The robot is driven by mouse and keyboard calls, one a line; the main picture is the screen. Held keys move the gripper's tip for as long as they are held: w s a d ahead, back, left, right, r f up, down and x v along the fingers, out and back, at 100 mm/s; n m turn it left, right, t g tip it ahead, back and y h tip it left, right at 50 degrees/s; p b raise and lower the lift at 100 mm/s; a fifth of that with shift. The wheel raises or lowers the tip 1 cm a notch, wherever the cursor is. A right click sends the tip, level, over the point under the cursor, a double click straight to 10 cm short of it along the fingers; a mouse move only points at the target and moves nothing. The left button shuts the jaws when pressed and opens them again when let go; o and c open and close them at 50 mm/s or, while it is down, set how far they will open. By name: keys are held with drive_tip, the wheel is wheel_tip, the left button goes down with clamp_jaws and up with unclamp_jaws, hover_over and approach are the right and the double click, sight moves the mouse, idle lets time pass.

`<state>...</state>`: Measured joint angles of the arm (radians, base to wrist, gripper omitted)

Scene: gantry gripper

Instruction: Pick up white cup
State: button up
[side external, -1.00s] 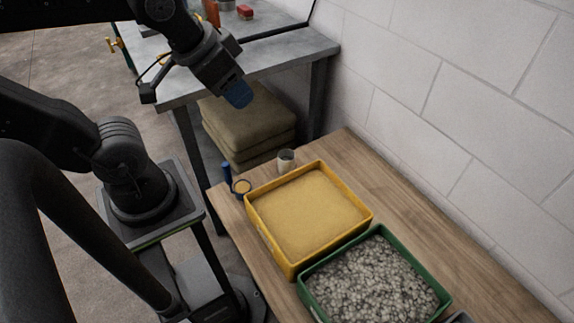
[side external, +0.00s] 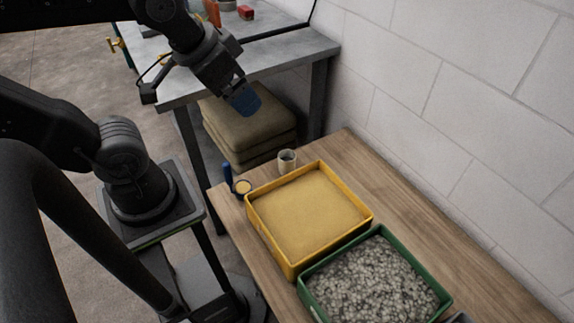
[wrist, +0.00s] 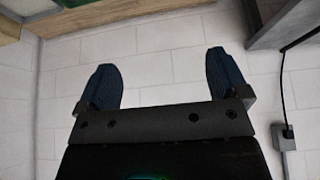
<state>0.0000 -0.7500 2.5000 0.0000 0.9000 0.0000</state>
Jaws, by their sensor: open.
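A small whitish-grey cup (side external: 287,161) stands upright on the wooden table, just behind the back corner of the yellow tray, in the side view. My gripper (side external: 246,103) hangs above and to the left of the cup, well clear of it, with blue fingertips pointing down and to the right. In the wrist view my gripper (wrist: 164,85) has its two blue fingers spread wide, with nothing between them but the wall beyond. The cup cannot be made out in the wrist view.
A yellow tray (side external: 286,268) of tan grains and a green tray (side external: 405,247) of grey pebbles fill much of the wooden table (side external: 425,215). A blue-handled round item (side external: 227,176) lies left of the cup. A grey metal table (side external: 285,55) stands behind, and a block wall (side external: 470,90) right.

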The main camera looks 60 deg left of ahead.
drive_tip(key=n+g+h, duration=0.1)
drive_tip(key=n+h, duration=0.9)
drive_tip(key=n, duration=0.9)
hover_over(285, 164)
drive_tip(key=s, duration=0.4)
wheel_tip(285, 164, down, 30)
drive_tip(key=s+a+f+n+t+y, duration=0.1)
drive_tip(key=s+a+f+n+t, duration=0.1)
drive_tip(key=f, duration=0.4)
drive_tip(key=s+a+f+n+t+y, duration=0.1)
drive_tip(key=a+f+n+t, duration=0.1)
drive_tip(key=f+n, duration=0.3)
drive_tip(key=s+a+f+n+t+y, duration=0.1)
drive_tip(key=s+a+f+n+t, duration=0.1)
drive_tip(key=f, duration=0.4)
drive_tip(key=shift+s+a+f+n+t+y, duration=0.2)
drive_tip(key=shift+a+n+t, duration=0.1)
drive_tip(key=shift+a+n, duration=0.3)
drive_tip(key=shift+s+a+f+n+t+y, duration=0.15)
drive_tip(key=shift+a+n+t, duration=0.15)
drive_tip(key=shift+a+n, duration=0.25)
drive_tip(key=shift+w+f, duration=0.25)
drive_tip(key=x, duration=1.3)
drive_tip(key=shift+w+d+r, duration=0.1)
drive_tip(key=shift+r, duration=0.05)
